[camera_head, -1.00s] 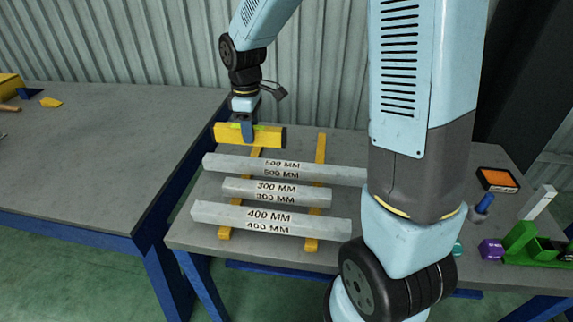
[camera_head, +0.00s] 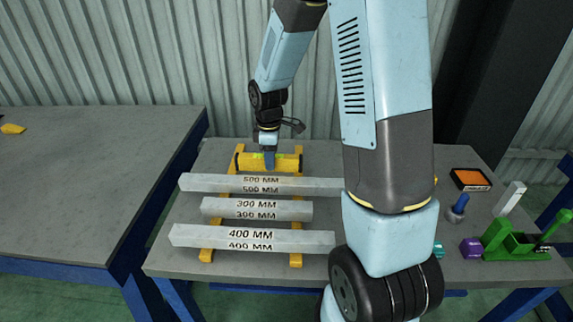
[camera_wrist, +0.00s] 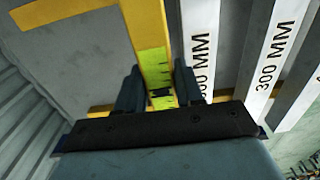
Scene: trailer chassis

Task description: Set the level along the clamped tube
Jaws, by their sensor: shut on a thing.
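The yellow level (camera_head: 249,161), with a bright green vial section, is gripped by my gripper (camera_head: 269,162) behind the 500 MM tube (camera_head: 215,183). In the wrist view, the level (camera_wrist: 146,28) runs up between my gripper's two dark fingers (camera_wrist: 158,92), beside the tubes. I cannot tell whether it touches the table or the supports. The 500 MM, 300 MM (camera_head: 225,206) and 400 MM (camera_head: 200,235) grey square tubes lie parallel across two yellow supports (camera_head: 206,255). No clamp shows on these tubes. A green vise-like fixture (camera_head: 515,245) stands at the right.
A pale upright bar (camera_head: 510,198) stands by the green fixture. Near it are a purple block (camera_head: 471,247), a blue-handled item (camera_head: 459,206) and an orange-topped tray (camera_head: 470,179). Another grey table (camera_head: 70,190) stands left, mostly bare.

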